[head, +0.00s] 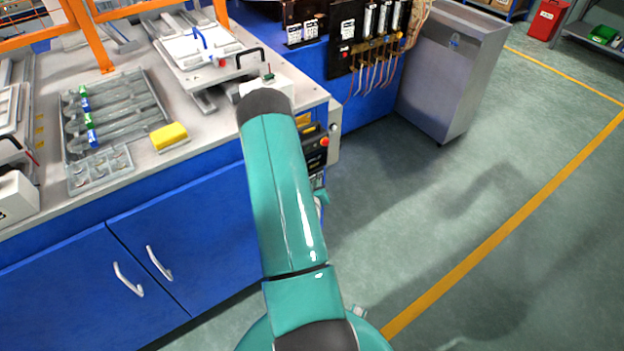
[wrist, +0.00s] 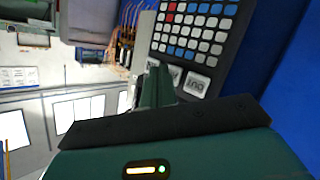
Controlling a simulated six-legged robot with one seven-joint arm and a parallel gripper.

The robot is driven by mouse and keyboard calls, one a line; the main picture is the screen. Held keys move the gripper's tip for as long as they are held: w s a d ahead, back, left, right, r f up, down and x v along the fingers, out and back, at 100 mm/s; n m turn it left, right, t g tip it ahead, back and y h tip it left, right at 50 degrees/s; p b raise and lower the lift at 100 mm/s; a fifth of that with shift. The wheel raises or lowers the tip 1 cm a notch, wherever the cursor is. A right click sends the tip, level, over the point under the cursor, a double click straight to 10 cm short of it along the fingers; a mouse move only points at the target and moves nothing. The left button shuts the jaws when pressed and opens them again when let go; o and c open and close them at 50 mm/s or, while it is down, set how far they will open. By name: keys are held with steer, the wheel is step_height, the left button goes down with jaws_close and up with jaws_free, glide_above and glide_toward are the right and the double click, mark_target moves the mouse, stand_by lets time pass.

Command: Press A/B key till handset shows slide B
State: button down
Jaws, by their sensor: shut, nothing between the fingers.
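The handset (wrist: 195,30) fills the upper right of the wrist view. It is a dark grey unit with rows of small blue, white and red keys. Below them is a row of larger pale keys, one of them (wrist: 195,83) clear of my fingers; I cannot read its lettering surely. My gripper (wrist: 155,70) is shut and empty. Its dark green fingers overlap the handset's lower left part and hide some of it; I cannot tell whether they touch. No display shows. In the head view a black unit with a red button (head: 316,150) hangs at the bench's end, partly behind my arm.
The bench top (head: 205,150) holds a rack of tubes (head: 110,115), a yellow sponge (head: 169,136) and a sealing fixture (head: 195,48). Blue cabinet doors (head: 190,240) face the floor. A grey metal cabinet (head: 447,70) stands at the right, with open floor beside it.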

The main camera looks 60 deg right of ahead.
steer(key=shift+w+d, duration=0.15)
steer(key=shift+w, duration=0.2)
stand_by(0.6)
steer(key=shift+s, duration=0.1)
steer(key=shift+s+a, duration=0.35)
steer(key=shift+s, duration=0.3)
steer(key=s, duration=0.1)
steer(key=s+a, duration=0.1)
steer(key=s, duration=0.1)
steer(key=s+a, duration=0.1)
steer(key=shift+s+a, duration=0.15)
steer(key=shift+s, duration=0.05)
stand_by(0.4)
steer(key=shift+a, duration=0.1)
stand_by(0.8)
